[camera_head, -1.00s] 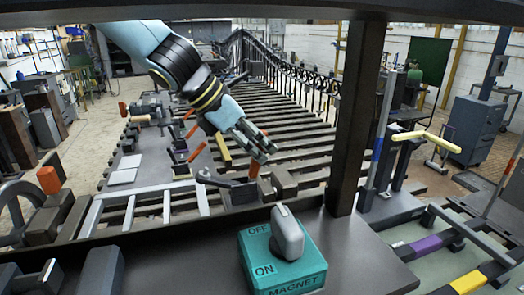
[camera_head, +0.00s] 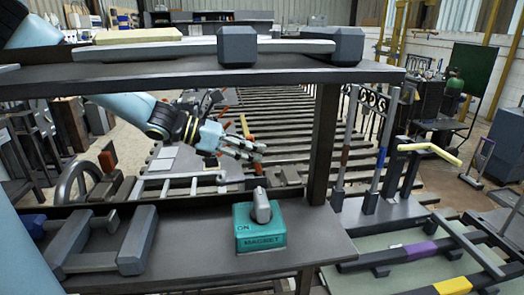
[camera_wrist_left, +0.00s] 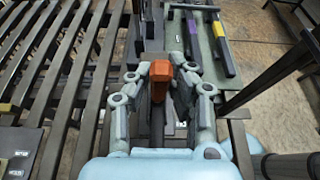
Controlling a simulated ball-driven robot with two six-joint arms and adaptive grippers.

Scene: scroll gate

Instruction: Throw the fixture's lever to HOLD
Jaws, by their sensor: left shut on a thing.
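My left gripper (camera_head: 254,152) reaches in from the left, beyond the bench shelf. In the left wrist view its two fingers (camera_wrist_left: 158,78) stand either side of an orange lever handle (camera_wrist_left: 159,70) and are shut on it. The handle's dark shaft is partly hidden between the fingers. In the head view a small orange part (camera_head: 258,169) shows just below the fingertips. I cannot read a HOLD mark in either view. My right gripper is not in view.
A teal magnet switch box (camera_head: 260,234) with a grey knob stands on the near shelf. A dark post (camera_head: 322,140) rises right of the gripper. An upper shelf (camera_head: 200,74) carries grey blocks and a long bar. A slatted rack (camera_head: 285,120) extends behind.

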